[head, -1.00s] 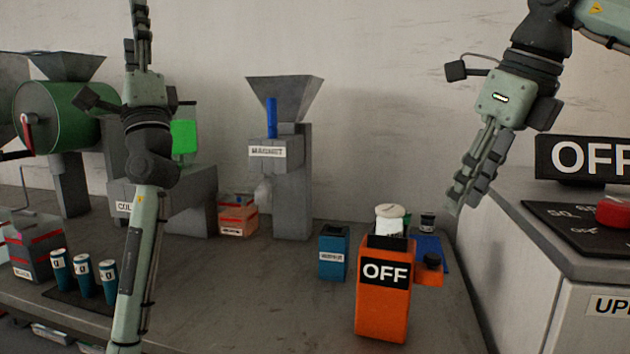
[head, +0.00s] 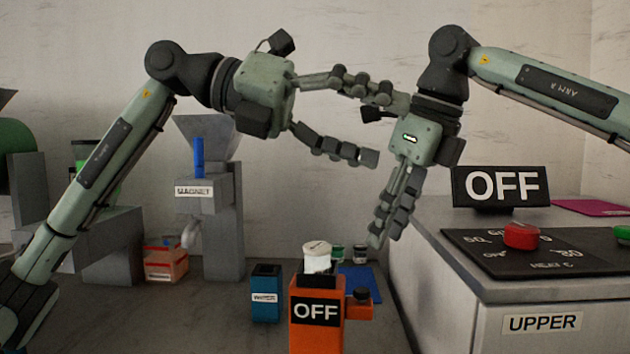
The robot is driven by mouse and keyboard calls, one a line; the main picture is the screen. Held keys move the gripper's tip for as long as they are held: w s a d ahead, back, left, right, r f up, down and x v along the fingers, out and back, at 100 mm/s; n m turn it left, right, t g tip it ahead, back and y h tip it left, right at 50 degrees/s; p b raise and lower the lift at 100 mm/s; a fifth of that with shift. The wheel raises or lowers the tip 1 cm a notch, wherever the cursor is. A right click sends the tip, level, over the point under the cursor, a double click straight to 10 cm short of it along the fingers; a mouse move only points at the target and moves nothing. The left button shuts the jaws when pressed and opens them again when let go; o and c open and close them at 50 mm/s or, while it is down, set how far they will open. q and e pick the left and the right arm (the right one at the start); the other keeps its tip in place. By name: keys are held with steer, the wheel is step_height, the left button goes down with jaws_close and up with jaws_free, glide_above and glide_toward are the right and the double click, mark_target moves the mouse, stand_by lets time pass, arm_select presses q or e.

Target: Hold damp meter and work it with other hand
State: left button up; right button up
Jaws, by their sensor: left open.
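An orange box-shaped device (head: 317,335) with a black OFF display and a dark knob (head: 361,295) on its right side stands on the grey bench; I take it to be the damp meter. My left gripper (head: 375,127) is open and empty, its fingers spread and pointing right, high above the device. My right gripper (head: 384,235) points down, above and to the right of the device, with nothing seen in it. Its fingers lie close together from this angle, so its opening is unclear. The left upper finger overlaps the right wrist in the picture.
A white-lidded pot (head: 317,262) stands just behind the device. A blue container (head: 266,294) is to its left. The MAGNET hopper (head: 210,200) is behind left. A cabinet labelled UPPER (head: 480,318) with a red knob (head: 521,236) bounds the right.

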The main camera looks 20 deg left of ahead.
arm_select(q)
step_height(320, 180, down, 10)
steer(key=s+n+g+y, duration=0.1)
steer(key=n+g+y, duration=0.2)
steer(key=y, duration=0.1)
steer(key=n+t+y, duration=0.3)
steer(key=n+y, duration=0.3)
steer(key=y, duration=0.5)
glide_toward(317, 250)
steer(key=x, duration=0.5)
steer(key=shift+s+f, duration=0.2)
steer(key=shift+w+a, duration=0.1)
steer(key=shift+w, duration=0.1)
steer(key=x, duration=0.7)
steer(key=shift+w+f, duration=0.1)
steer(key=shift+w, duration=0.1)
steer(key=shift+c, duration=0.2)
